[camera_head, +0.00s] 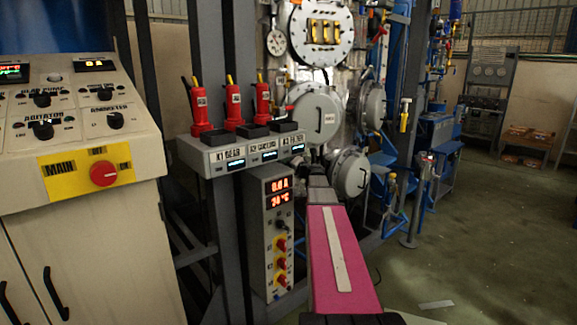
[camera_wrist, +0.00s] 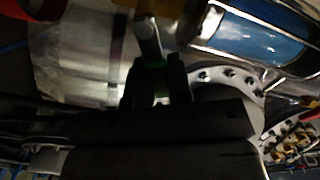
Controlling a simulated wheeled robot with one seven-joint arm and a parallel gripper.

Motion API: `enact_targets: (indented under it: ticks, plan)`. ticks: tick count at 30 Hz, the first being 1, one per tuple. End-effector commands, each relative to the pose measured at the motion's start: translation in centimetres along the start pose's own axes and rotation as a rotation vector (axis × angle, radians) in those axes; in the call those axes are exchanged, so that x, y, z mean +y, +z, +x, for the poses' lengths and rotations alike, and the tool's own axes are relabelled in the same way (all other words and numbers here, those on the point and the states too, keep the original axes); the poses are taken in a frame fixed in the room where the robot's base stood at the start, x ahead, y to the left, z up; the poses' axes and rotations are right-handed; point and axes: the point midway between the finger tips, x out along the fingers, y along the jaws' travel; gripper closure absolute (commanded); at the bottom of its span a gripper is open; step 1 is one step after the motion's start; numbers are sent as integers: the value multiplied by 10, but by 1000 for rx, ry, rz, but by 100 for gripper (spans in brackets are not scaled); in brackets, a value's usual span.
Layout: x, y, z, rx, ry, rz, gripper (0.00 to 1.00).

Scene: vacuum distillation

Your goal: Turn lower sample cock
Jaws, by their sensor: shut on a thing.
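My gripper (camera_wrist: 157,84) shows in the wrist view as two dark fingers, closed on the lower end of a pale, rod-like handle (camera_wrist: 148,42), which looks like the sample cock's handle. A brownish-yellow part (camera_wrist: 150,14) is at the handle's far end, at the top of the view. The cock's body is dark and too unclear to make out, and how far it is turned cannot be told. In the head view my pink arm reaches forward to the vessel, and the gripper and the cock cannot be made out there.
A grey metal vessel with round flanged covers (camera_head: 318,118) stands ahead. Left of my arm are a grey display box (camera_head: 270,235), a shelf with red handles (camera_head: 234,108) and a control console (camera_head: 70,130). Blue pipework and a post (camera_head: 415,205) stand right; open floor lies beyond.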

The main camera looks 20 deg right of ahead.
Motion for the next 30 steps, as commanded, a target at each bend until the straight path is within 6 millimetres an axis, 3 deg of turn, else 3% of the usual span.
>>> enact_targets:
  ticks: [4, 5, 6, 17, 30]
  plan:
    - [0, 0, 0, -1, 1, -1, 100]
    - [0, 0, 0, -1, 1, 0, 78]
    - [0, 0, 0, -1, 1, 0, 70]
    - [0, 1, -6, 0, 1, 1, 70]
    - [0, 2, -81, 1, 2, 1, 70]
